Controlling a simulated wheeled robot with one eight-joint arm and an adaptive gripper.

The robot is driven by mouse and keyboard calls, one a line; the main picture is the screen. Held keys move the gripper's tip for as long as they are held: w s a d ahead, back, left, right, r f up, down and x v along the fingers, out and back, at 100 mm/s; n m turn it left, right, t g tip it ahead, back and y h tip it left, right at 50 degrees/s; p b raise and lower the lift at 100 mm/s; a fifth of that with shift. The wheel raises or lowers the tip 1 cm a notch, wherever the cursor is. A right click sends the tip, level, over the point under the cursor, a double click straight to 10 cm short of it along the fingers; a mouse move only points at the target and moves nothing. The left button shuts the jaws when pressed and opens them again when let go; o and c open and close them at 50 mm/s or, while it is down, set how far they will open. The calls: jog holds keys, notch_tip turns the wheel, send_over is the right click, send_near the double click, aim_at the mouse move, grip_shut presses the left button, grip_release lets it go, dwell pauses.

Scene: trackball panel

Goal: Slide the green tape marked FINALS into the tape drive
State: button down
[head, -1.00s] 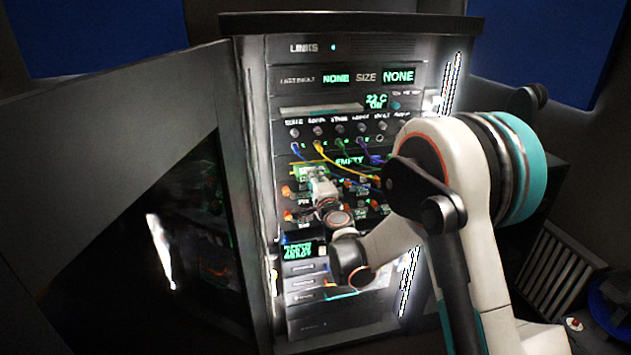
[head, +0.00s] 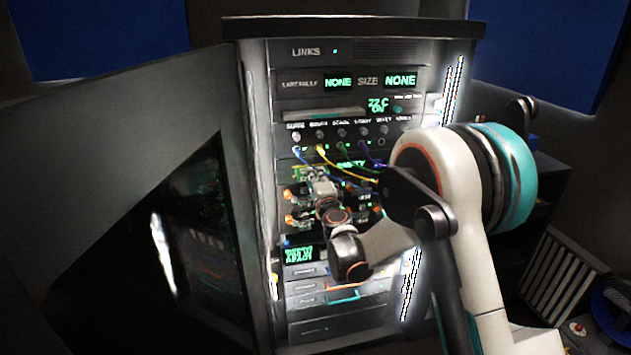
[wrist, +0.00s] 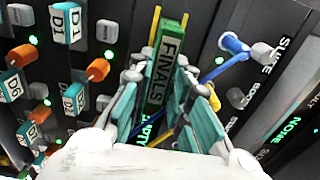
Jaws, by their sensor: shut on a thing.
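The green tape marked FINALS (wrist: 166,72) is between the teal-padded fingers of my gripper (wrist: 163,92) in the wrist view. My gripper is shut on it, with the label facing the camera. In the head view my gripper (head: 308,174) is at the left part of the rack front, and only a little green of the tape shows by it. The tape drive's display reads EMPTY (head: 351,164); in the wrist view the tape partly covers this lettering. The drive's slot is hidden, so I cannot tell whether the tape touches it.
Blue and yellow cables (head: 328,160) hang from the labelled jacks just above my gripper. In the wrist view a blue plug (wrist: 233,44) is close to the right finger. Orange knobs (wrist: 97,69) and tagged levers stand on the left. An open cabinet door (head: 110,130) is at left.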

jog(key=shift+w+a, duration=0.1)
jog(key=shift+w, duration=0.4)
jog(key=c, duration=1.4)
grip_release()
jog(key=v, duration=1.2)
